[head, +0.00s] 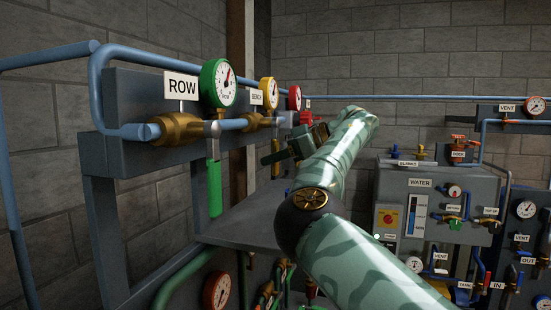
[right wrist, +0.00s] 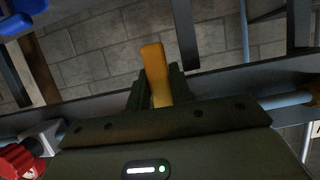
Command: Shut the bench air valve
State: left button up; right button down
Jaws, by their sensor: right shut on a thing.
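The bench air valve is a brass body (head: 256,121) on the blue pipe, under the sign "BENCH" (head: 256,97) and a yellow-rimmed gauge (head: 268,92). Its yellow lever (right wrist: 154,68) shows between the fingers of my right gripper (right wrist: 156,88) in the right wrist view. The gripper is shut on it. There the lever lies roughly crosswise to the pipe. My left gripper is not in view.
The "ROW" valve (head: 176,128), with a hanging green lever (head: 214,185), stands left of the bench valve. A red-rimmed gauge (head: 294,98) and red lever (head: 309,118) are close on the right. A grey water cabinet (head: 455,190) with several valves stands further right.

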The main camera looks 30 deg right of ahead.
jog(key=c, duration=1.2)
grip_release()
jog(key=shift+c, duration=0.2)
jog(key=shift+s, duration=0.1)
jog(key=b+v, duration=0.8)
jog(key=v, duration=0.8)
jog(key=shift+d, duration=0.1)
